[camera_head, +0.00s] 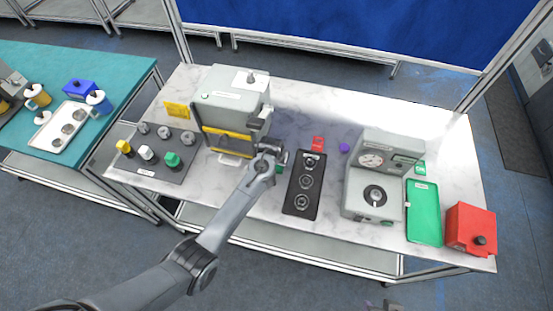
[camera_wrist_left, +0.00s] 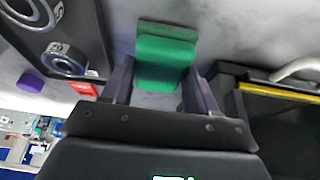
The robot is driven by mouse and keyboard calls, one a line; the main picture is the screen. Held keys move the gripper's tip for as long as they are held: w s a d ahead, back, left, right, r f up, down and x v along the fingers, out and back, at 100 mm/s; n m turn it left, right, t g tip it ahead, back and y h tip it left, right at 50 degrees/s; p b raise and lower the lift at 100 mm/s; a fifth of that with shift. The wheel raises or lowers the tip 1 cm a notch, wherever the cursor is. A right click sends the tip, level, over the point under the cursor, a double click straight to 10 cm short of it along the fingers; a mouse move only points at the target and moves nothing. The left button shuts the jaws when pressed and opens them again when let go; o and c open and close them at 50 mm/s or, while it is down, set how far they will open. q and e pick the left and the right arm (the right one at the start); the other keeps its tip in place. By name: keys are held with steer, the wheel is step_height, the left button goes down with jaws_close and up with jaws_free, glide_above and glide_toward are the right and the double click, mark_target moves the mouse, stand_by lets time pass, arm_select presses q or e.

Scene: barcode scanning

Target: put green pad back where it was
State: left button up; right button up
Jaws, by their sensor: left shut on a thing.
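In the head view only a small green part (camera_head: 282,161) shows beside the gripper; the arm hides the rest. Whether the pad touches the table is unclear. A small grey part at the bottom edge may be my right gripper (camera_head: 385,305), mostly cut off.
A black tray with rings (camera_head: 290,200) lies right of the gripper, near a red tag (camera_head: 318,143) and purple cap (camera_head: 344,148). A grey mat (camera_head: 180,177) with several knobs is left. A gauge machine (camera_head: 375,170), green tray (camera_head: 423,212) and red box (camera_head: 470,225) stand right.

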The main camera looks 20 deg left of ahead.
arm_select(q)
steer(key=shift+f, duration=0.1)
steer(key=o, duration=1)
steer(key=shift+r, duration=0.45)
steer(key=a+p+v, duration=0.1)
steer(key=v, duration=1)
steer(key=s+m, duration=0.1)
steer(key=s, duration=0.9)
steer(key=s+a+m, duration=0.1)
steer(key=s, duration=1)
steer(key=s+a+m+g, duration=0.1)
steer(key=s, duration=0.9)
steer(key=shift+s+a+f+h, duration=0.1)
steer(key=shift+s+a+h, duration=0.15)
steer(key=shift+h, duration=0.15)
